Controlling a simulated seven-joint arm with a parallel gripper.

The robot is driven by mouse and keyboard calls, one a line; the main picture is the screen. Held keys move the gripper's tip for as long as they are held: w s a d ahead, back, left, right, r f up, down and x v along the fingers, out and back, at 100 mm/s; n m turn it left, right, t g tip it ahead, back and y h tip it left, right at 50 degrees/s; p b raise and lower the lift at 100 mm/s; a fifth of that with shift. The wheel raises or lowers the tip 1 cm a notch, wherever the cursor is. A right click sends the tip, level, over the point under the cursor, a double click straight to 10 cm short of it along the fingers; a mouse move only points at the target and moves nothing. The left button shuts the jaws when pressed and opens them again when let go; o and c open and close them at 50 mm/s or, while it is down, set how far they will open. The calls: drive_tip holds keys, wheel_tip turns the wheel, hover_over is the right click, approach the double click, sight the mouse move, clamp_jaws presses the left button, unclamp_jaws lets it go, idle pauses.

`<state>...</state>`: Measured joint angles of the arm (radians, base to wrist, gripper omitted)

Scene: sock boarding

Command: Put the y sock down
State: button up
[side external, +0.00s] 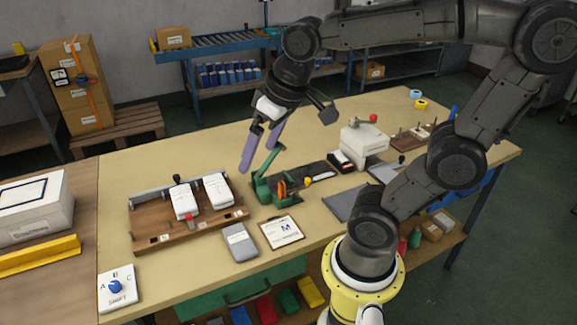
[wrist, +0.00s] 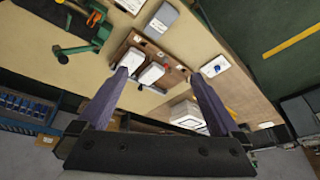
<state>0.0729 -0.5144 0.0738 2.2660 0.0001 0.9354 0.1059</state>
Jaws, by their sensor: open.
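No sock marked y can be made out in either view. Two white, rounded pieces, a left one (side external: 184,201) and a right one (side external: 217,188), lie side by side on a wooden board (side external: 150,222) at the table's left; I cannot tell whether either is a sock. They also show in the wrist view, one (wrist: 133,59) beside the other (wrist: 151,74). My gripper (side external: 258,152) has purple fingers spread apart with nothing between them. It is above the table, to the right of the board and behind the green fixture. Its fingers show in the wrist view (wrist: 158,76).
A green fixture (side external: 263,188) with a raised lever stands mid-table. A grey case (side external: 239,242) and a clipboard (side external: 281,232) lie in front. A white machine (side external: 364,140) stands right. A shift selector (side external: 117,289) sits front left. The table's back left is clear.

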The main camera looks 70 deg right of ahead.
drive_tip(key=s+a+f+n+t, duration=0.1)
drive_tip(key=s+f+n, duration=0.1)
drive_tip(key=s, duration=0.4)
drive_tip(key=shift+a, duration=0.3)
